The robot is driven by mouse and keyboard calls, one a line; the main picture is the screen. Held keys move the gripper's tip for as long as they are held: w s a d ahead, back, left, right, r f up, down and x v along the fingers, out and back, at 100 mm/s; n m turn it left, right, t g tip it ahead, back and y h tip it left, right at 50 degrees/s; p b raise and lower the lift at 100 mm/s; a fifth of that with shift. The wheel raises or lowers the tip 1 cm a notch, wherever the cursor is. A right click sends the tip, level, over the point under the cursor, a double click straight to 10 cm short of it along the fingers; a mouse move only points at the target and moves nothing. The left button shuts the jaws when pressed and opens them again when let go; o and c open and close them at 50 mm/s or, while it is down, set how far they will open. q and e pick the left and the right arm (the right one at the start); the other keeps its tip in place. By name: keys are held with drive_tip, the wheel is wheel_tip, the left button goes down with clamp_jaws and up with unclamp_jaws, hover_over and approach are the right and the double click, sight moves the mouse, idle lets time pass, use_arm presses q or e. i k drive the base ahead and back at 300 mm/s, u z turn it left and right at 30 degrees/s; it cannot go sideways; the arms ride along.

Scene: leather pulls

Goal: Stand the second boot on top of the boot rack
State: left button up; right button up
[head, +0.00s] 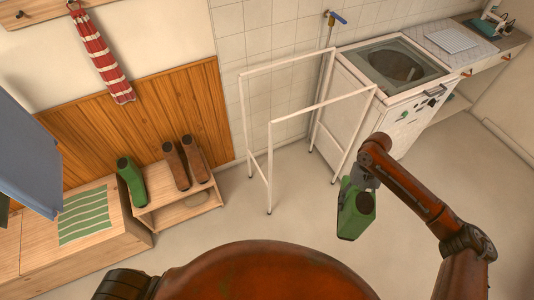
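The low wooden boot rack (181,213) stands against the wall at the left. A green boot (131,182) stands upright on its top at the left end. Two brown boots, one (175,165) in the middle and one (195,160) at the right, stand beside it. My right gripper (359,184) is shut on the second green boot (355,215) at its upper edge. That boot hangs over open floor, well to the right of the rack, with its dark opening facing me. The gripper's fingertips are partly hidden. My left gripper is out of view.
A white tubular frame (269,165) stands between the rack and the held boot. A white top-opening washer (380,100) is behind the boot. A wooden bench (100,255) with a green striped mat (84,217) adjoins the rack. Floor in front of the frame is clear.

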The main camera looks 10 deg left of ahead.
sight(159, 182)
drive_tip(key=u, duration=2.35)
drive_tip(key=i, duration=1.65)
